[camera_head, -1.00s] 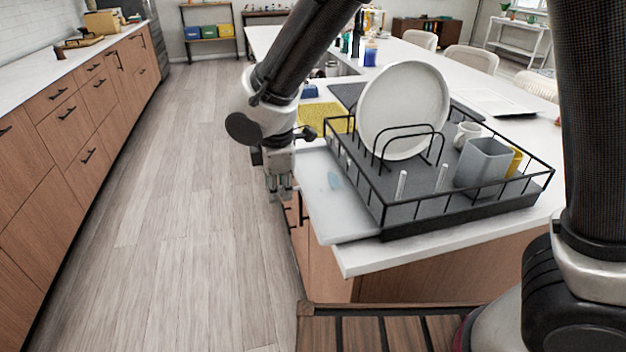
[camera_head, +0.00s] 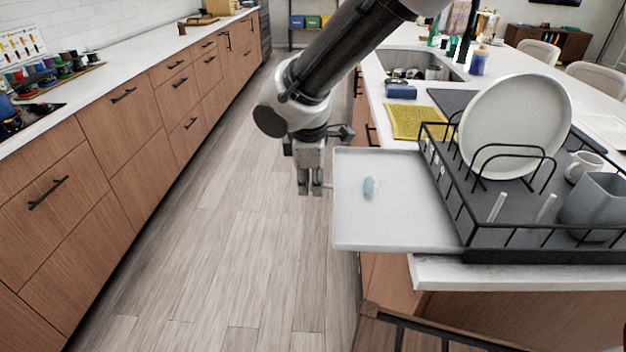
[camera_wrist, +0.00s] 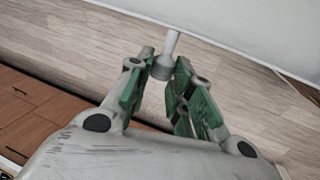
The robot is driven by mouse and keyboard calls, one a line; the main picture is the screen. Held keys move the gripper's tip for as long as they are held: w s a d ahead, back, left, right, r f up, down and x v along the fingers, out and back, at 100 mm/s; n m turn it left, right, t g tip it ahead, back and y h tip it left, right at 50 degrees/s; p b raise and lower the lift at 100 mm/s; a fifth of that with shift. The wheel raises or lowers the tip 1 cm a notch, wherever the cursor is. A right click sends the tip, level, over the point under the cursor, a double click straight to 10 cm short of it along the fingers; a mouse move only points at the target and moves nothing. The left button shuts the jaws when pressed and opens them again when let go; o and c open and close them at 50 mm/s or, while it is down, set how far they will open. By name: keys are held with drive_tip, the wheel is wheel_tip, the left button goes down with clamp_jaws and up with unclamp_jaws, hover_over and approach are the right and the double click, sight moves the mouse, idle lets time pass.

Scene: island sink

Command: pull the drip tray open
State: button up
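The drip tray (camera_head: 395,222) is a shallow white tray sticking out to the left from under the black dish rack (camera_head: 535,257), well past the counter's edge. A small pale blue piece (camera_head: 368,188) lies in it. My gripper (camera_head: 313,190) points down just off the tray's left edge. The tray's right end is hidden under the rack.
The rack holds a large white plate (camera_head: 515,125), a mug (camera_head: 583,166) and a grey-blue cup (camera_head: 595,205). A yellow cloth (camera_head: 415,121) and a sink (camera_head: 420,66) lie behind the tray. Clear floor (camera_head: 230,250) separates the island from wooden drawers (camera_head: 125,150) at left.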

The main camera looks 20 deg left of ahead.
drive_tip(key=o, duration=0.4)
drive_tip(key=shift+o, duration=0.2)
drive_tip(key=v, duration=1.2)
